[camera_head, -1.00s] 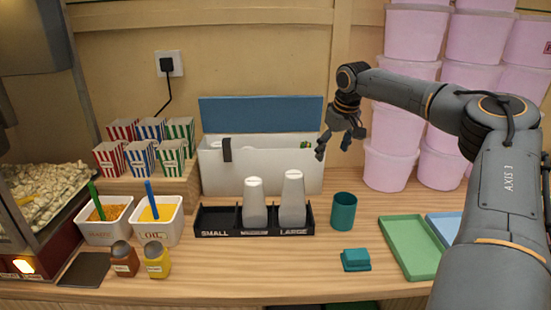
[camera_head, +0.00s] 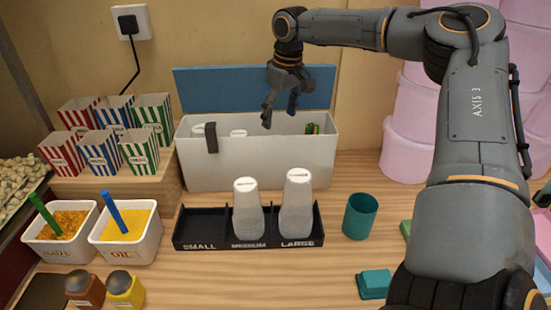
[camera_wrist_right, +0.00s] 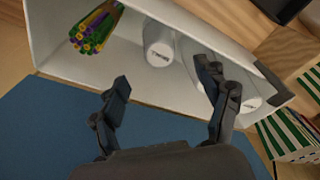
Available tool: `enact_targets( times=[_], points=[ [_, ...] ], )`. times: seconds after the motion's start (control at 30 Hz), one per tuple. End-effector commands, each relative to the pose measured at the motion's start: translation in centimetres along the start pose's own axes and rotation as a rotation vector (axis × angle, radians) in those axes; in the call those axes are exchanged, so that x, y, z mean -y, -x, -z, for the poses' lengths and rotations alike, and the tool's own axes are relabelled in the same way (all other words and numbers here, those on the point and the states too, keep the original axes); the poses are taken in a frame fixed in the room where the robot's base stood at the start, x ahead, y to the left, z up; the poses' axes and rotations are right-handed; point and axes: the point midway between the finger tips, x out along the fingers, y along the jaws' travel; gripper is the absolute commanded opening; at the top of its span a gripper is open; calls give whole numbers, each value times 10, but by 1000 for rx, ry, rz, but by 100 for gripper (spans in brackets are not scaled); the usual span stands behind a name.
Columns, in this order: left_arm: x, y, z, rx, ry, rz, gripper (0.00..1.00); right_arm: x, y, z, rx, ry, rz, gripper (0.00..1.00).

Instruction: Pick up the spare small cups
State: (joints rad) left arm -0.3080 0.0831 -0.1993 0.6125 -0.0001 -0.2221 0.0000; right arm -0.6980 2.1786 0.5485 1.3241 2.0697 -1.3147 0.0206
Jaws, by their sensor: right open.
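Two white-topped cup stacks stand inside a white bin (camera_head: 262,163); their tops show in the head view, one near the black clip (camera_head: 197,129) and one to its right (camera_head: 238,132). I cannot read which is small. In the right wrist view one stack (camera_wrist_right: 158,46) shows between my fingers and another (camera_wrist_right: 251,99) is partly behind the right finger. My right gripper (camera_head: 280,115) is open and empty above the bin, right of the stacks. The black holder (camera_head: 203,245) has an empty SMALL slot; stacks (camera_head: 247,212) (camera_head: 296,207) fill MEDIUM and LARGE.
The bin's blue lid (camera_head: 215,90) stands open behind it. Coloured straws (camera_wrist_right: 95,30) lie in the bin's other end. Striped popcorn boxes (camera_head: 138,150) stand left of the bin. A teal cup (camera_head: 360,216) stands right of the holder.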

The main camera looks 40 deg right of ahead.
Motion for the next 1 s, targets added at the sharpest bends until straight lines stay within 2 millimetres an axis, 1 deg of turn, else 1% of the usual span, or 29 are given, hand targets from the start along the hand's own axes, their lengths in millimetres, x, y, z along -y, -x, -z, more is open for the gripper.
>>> enact_targets(
  times=[0.03, 0.1, 0.27, 0.37, 0.5, 0.6, 0.7, 0.87, 0.9, 0.97, 1.0],
  points=[
    [1, 2, 1, -2, 0, 1, 0, 0, -9, 0, 3, 0, 0, 75],
    [1, 2, 3, -4, 1, 1, 0, 0, -16, 0, 2, -1, 0, 75],
    [2, 4, 12, -19, 1, 2, 0, 0, -26, 0, 1, -1, 0, 75],
    [2, 9, 18, -28, 1, 2, 0, 0, -37, -1, 4, -1, 0, 75],
    [1, 16, 18, -28, 1, 1, 0, 1, -59, -1, 3, -1, 0, 75],
    [1, 18, 17, -26, 1, 1, 0, 0, -70, -1, 1, -1, 0, 75],
    [0, 18, 16, -24, 2, -1, 0, 0, -75, -1, 0, -1, 0, 75],
    [-2, 17, 15, -22, 2, -3, 0, 0, -75, 0, -1, -1, 0, 75],
    [-2, 17, 15, -21, 2, -3, 0, 0, -75, 0, -1, -1, -1, 73],
    [-2, 17, 14, -19, 2, -3, 0, 0, -75, 0, -1, -1, 0, 61],
    [-2, 17, 13, -18, 1, -3, 0, 0, -75, 0, -1, -1, 0, 53]
  ],
)
